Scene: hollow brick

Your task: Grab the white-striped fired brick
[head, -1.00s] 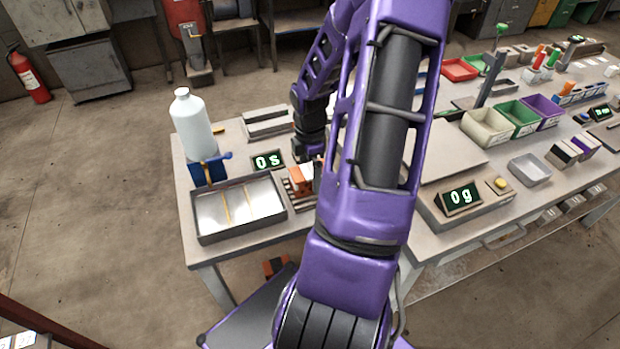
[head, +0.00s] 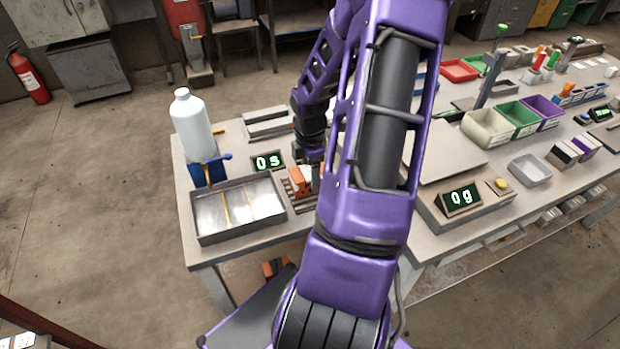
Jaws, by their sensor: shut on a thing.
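The fired brick (head: 299,181) is orange with a pale patch on its upper side. It is at a dark slatted rack on the table's near left part. My gripper (head: 312,174) is at the brick, shut on it, with a dark finger along its right side. My purple arm hides the brick's right part and much of the gripper. I cannot tell whether the brick is touching the rack or lifted a little.
A metal tray (head: 240,207) lies left of the rack, and a white bottle (head: 192,125) on a blue stand is behind it. A timer display (head: 268,161) is close behind the rack. A scale (head: 462,200) stands to the right, beyond my arm.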

